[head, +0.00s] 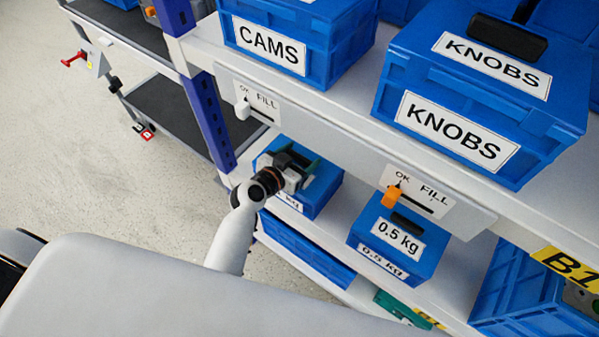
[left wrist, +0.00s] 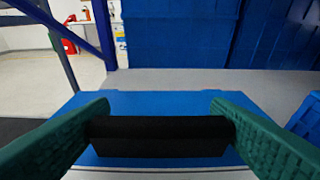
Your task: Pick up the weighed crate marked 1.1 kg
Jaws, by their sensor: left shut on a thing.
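A blue crate (head: 322,193) stands on the lower shelf under the left slider. Its front label is mostly hidden by my arm; only "kg" shows, so I cannot read its weight. My left gripper (head: 296,167) is over its top. In the left wrist view the green fingers (left wrist: 160,132) are shut on the black handle (left wrist: 160,150) on the blue lid (left wrist: 150,103). The crate appears to rest on the shelf. Another blue crate (head: 381,227) marked 0.5 kg stands to the right. My right gripper is not in view.
Crates marked CAMS (head: 330,70) and KNOBS (head: 540,130) stand on the upper shelf (head: 330,110), whose edge overhangs the lower crates. A white slider (head: 242,108) and an orange slider (head: 392,197) sit on FILL plates. A blue post (head: 208,115) stands at left.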

